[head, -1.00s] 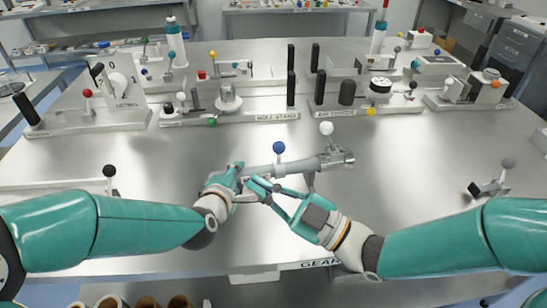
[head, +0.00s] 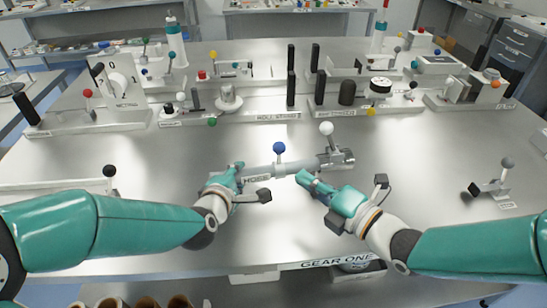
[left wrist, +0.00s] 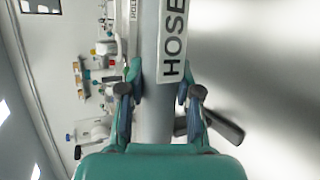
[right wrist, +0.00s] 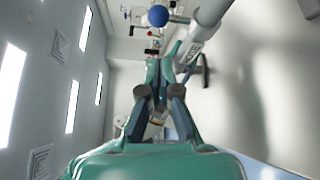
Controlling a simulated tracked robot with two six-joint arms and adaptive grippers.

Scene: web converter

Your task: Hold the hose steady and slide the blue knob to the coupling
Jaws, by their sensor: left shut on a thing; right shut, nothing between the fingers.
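The grey hose (head: 258,172) lies across the middle of the table, with a HOSE label that also shows in the left wrist view (left wrist: 173,40). My left gripper (head: 236,172) is shut on the hose near its left end. The blue knob (head: 279,148) stands up from the hose, right of my left gripper; it also shows in the right wrist view (right wrist: 158,16). The coupling (head: 338,158) is at the hose's right end, with a white knob (head: 326,128) above it. My right gripper (head: 302,176) is shut and empty, in front of the hose, right of the blue knob.
Fixtures with levers and knobs line the back, including a long labelled base (head: 255,117). A small lever with a grey knob (head: 507,163) stands at the right. A black knob (head: 109,171) is at the left. The table's middle is otherwise clear.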

